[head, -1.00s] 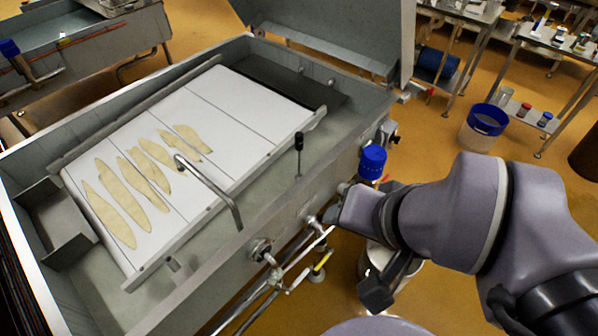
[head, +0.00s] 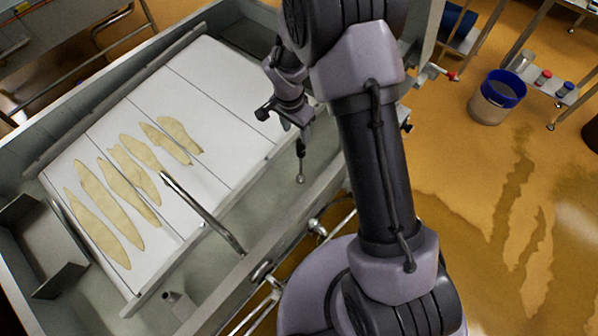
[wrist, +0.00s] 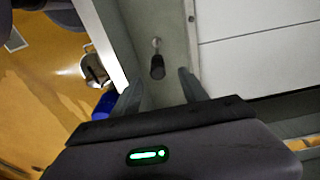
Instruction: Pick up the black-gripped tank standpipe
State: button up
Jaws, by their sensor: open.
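The tank standpipe (head: 300,163) is a thin upright metal rod with a black grip, standing in the grey tank's channel near its front wall. In the wrist view its black grip (wrist: 157,68) shows between and just beyond the two finger tips. My gripper (head: 286,117) is over the tank, at the upper end of the standpipe. The jaws are open, with a finger on either side of the grip in the wrist view (wrist: 160,77). I cannot tell whether the fingers touch it. My arm hides part of the tank's right end.
A white sloped board (head: 215,85) with several pale flat pieces (head: 120,195) lies left of the standpipe. A bent metal pipe (head: 203,212) rises at the tank's front. The tank wall (head: 290,225) runs close by. A blue-rimmed bucket (head: 497,97) stands on the floor at right.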

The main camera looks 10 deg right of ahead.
aim_at(301, 145)
jog(key=f, duration=0.3)
jog(key=shift+w+d, duration=0.1)
jog(key=shift+d, duration=0.1)
jog(key=f+b, duration=0.1)
jog(key=f, duration=0.1)
jog(key=d+f+b, duration=0.1)
jog(key=f, duration=0.2)
jog(key=shift+w+d+f, duration=0.1)
jog(key=shift+d+f, duration=0.1)
jog(key=shift+r, duration=0.15)
jog(key=shift+c, duration=0.8)
grip_shut()
